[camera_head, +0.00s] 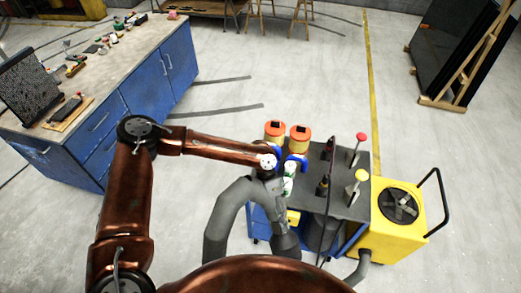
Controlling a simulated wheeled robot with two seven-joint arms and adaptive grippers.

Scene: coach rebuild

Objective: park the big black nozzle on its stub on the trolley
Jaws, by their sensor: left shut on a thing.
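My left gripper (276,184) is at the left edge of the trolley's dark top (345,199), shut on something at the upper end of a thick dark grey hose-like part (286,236). This part hangs down below it and appears to be the big black nozzle, though I cannot tell its exact shape. A thick grey hose (228,208) arches up to the gripper from the lower left. Two small black fittings stand on the trolley top. I cannot tell which stub belongs to the nozzle. My right gripper is not in view.
Orange-topped canisters (299,133) stand at the trolley's back left. Red-knobbed (361,137) and yellow-knobbed (361,175) levers rise on its right. A yellow machine (389,240) adjoins it. A blue workbench (155,77) is at left; floor behind is mostly open.

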